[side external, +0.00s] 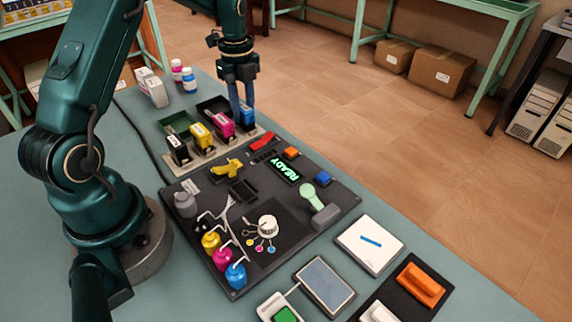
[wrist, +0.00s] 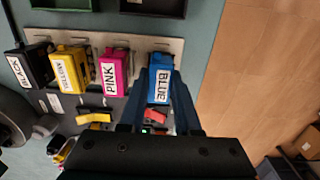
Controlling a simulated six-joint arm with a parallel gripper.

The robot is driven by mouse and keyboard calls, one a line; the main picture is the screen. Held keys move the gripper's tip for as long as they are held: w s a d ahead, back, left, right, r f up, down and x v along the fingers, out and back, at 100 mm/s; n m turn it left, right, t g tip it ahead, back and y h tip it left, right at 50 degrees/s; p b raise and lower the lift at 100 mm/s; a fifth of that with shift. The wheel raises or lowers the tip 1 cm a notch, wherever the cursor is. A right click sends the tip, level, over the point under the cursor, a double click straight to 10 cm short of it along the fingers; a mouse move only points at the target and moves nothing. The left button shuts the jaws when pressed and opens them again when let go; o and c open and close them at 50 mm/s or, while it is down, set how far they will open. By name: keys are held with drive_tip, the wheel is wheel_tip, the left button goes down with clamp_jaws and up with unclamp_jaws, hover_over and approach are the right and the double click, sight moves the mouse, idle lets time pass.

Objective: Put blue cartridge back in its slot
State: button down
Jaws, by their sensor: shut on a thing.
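The blue cartridge (wrist: 159,86), labelled BLUE, is between the fingers of my gripper (wrist: 162,108) in the wrist view. My gripper (side external: 241,108) is shut on it and points down at the right end of the cartridge row. In the side view the blue cartridge (side external: 247,118) shows just below the fingers, at the right end of the cartridge rack (side external: 212,155). The black (side external: 178,149), yellow (side external: 201,136) and pink (side external: 223,126) cartridges stand in the rack to its left. The fingers hide part of the blue cartridge, and I cannot tell whether it is fully seated.
White boxes (side external: 157,92) and small bottles (side external: 189,80) stand at the back left.

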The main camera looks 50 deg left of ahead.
drive_tip(key=shift+f, duration=0.35)
idle(0.3)
drive_tip(key=shift+c, duration=0.7)
unclamp_jaws()
drive_tip(key=shift+r, duration=3.8)
